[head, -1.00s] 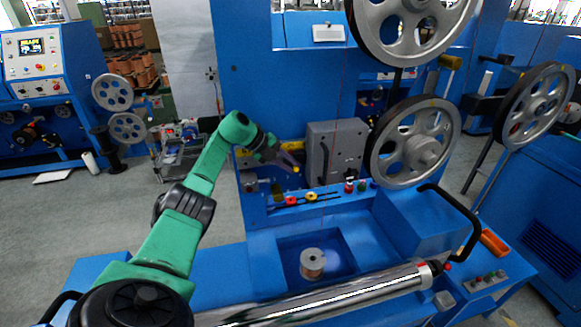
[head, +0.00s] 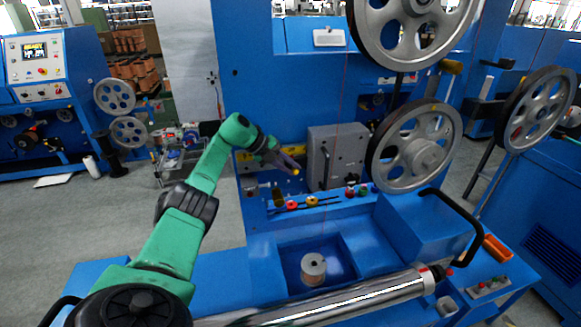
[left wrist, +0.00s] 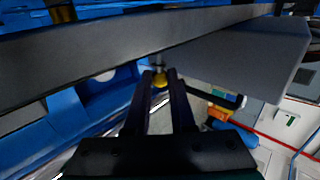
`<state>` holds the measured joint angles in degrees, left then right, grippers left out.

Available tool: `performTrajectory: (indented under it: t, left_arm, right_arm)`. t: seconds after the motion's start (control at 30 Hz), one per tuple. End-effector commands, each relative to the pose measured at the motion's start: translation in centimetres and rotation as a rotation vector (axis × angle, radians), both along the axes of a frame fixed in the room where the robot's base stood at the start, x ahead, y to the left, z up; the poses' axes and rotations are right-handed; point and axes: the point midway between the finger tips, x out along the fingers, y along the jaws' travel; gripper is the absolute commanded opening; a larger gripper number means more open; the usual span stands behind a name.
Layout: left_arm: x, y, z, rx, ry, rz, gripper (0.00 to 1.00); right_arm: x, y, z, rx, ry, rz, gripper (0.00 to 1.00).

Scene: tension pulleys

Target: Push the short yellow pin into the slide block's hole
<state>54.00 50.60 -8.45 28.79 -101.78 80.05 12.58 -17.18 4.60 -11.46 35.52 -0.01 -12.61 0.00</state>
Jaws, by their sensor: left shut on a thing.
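The short yellow pin (head: 296,172) shows as a small yellow end at the tip of my left gripper (head: 291,167). In the left wrist view the yellow pin (left wrist: 160,80) sits between the two dark fingertips of my left gripper (left wrist: 161,78), which is shut on it. The gripper is in front of the blue machine panel, just left of a grey box (head: 348,150) with a dark handle. I cannot tell which part is the slide block, and its hole is not visible. My right gripper is not in view.
A large spoked pulley (head: 416,145) stands right. A wide grey bar (left wrist: 80,60) crosses close in the wrist view.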

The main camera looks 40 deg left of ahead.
Motion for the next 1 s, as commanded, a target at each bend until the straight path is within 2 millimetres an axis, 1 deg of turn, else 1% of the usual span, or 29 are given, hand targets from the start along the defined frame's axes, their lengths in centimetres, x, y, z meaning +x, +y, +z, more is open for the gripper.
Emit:
performTrajectory:
  t: [0.07, 0.43, 0.7, 1.0]
  left_arm:
    - [-0.06, -0.01, 0.40, 0.004, -0.006, 0.002, 0.00]
    - [-0.09, -0.15, 0.16, -0.001, -0.004, 0.002, 0.00]
    - [-0.52, -0.62, -0.01, -0.001, 0.000, -0.004, 0.00]
    - [-0.54, -0.67, -0.18, -0.002, 0.002, -0.004, 0.00]
  right_arm:
    - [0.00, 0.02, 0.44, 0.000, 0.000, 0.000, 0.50]
    - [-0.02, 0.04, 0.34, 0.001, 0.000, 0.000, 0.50]
    - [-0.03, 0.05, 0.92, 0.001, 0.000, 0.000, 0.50]
    - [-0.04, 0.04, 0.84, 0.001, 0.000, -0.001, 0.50]
